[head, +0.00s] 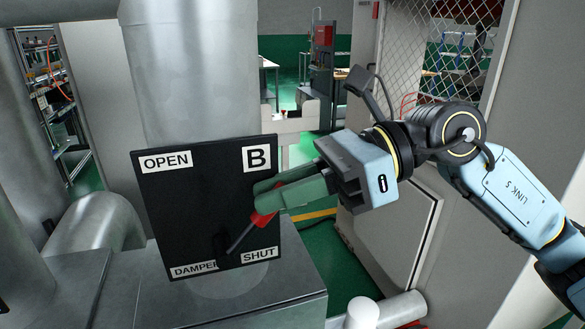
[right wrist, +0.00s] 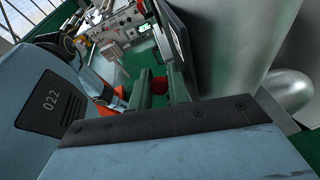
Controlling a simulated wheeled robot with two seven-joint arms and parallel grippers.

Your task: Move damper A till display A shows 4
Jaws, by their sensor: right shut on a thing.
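A black plate (head: 190,205) on a grey duct reads OPEN, B, DAMPER and SHUT. Its lever (head: 241,237) has a red grip (head: 264,218) and slants up to the right from a pivot low on the plate, near the SHUT label. My right gripper (head: 266,196) is shut on the red grip, reaching in from the right. In the right wrist view the red grip (right wrist: 158,84) shows between the green fingers. No plate marked A and no readable display A shows. My left gripper is out of view.
A large metal duct (head: 190,75) rises behind the plate, above a grey metal box (head: 230,300). A grey cabinet with wire mesh (head: 455,50) stands at the right. Open green floor and workbenches lie beyond.

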